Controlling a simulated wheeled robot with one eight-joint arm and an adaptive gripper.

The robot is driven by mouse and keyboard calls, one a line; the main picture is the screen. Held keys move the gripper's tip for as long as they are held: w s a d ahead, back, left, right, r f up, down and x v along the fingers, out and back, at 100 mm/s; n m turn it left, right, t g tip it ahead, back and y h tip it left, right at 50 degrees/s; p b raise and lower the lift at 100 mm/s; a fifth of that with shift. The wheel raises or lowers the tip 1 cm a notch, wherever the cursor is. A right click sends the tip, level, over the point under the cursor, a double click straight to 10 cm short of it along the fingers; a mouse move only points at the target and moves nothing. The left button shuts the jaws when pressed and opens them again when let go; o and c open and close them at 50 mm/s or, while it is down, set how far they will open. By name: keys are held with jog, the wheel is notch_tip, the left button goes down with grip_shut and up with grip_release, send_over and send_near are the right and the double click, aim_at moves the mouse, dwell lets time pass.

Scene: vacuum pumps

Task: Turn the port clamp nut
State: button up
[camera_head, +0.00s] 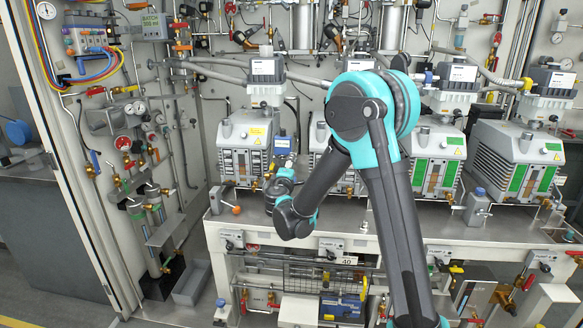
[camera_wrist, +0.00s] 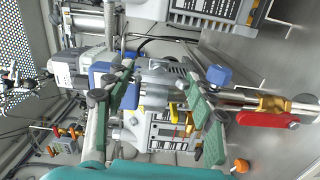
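In the wrist view, my gripper (camera_wrist: 165,98) is open, with its two green-padded fingers standing well apart. A grey metal port fitting (camera_wrist: 158,76) shows between and behind the fingers. A blue knob-like part (camera_wrist: 218,75) sits at its right, by the tip of the right finger. A small yellow part (camera_wrist: 155,108) shows lower between the fingers. I cannot tell for sure which of these is the clamp nut, nor whether a finger touches any of them. In the head view, my gripper (camera_head: 287,166) is in front of the left pumps, partly hidden by my arm.
A red-handled valve (camera_wrist: 268,119) with a brass body lies right of the fingers in the wrist view. In the head view, the left pump (camera_head: 238,132) and other pumps (camera_head: 516,160) stand along the bench (camera_head: 400,232). An orange-knobbed valve (camera_head: 236,210) stands at the bench's left.

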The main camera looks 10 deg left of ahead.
jog(key=shift+o, duration=1.2)
jog(key=s, duration=1.2)
jog(key=shift+a, duration=0.45)
